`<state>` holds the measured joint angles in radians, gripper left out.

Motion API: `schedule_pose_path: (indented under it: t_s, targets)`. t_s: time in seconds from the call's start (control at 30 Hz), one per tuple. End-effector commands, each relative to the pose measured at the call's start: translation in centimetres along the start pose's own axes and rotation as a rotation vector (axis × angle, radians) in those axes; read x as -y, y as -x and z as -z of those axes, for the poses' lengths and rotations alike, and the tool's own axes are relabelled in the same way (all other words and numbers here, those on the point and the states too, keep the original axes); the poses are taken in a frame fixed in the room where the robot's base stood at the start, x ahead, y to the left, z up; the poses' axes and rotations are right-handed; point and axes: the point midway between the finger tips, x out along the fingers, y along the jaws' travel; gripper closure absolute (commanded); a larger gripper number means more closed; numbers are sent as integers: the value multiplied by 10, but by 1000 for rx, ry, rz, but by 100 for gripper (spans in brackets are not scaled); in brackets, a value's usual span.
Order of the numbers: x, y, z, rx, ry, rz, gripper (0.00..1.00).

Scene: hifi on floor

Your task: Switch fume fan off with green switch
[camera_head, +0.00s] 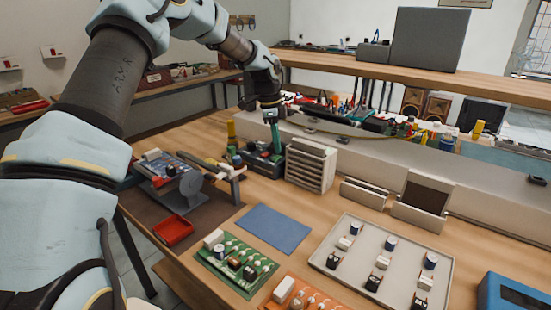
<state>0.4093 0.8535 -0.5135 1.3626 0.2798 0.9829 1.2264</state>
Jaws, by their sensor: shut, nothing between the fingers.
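My gripper (273,136) hangs from my arm at the upper middle of the head view. Its fingers point down and look shut and empty. It is above or in front of a small dark unit with green parts (262,160) on the workbench (345,207), left of a white drawer stack. I cannot tell whether the fingertips touch this unit. I cannot clearly make out a fume fan or a green switch; the switch may be too small or hidden behind the gripper.
The white drawer stack (311,165) stands close right of the gripper. A board holder (180,180) is at left, with a red tray (173,232) before it. A white component tray (385,262) and green circuit board (236,262) lie in front. A shelf (400,75) runs behind.

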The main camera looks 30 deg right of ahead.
Motion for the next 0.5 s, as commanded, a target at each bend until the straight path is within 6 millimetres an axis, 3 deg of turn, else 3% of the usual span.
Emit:
schedule_pose_path:
  t_s: [0.5]
  targets:
    - [0, -8, -1, 0, 0, 0, 100]
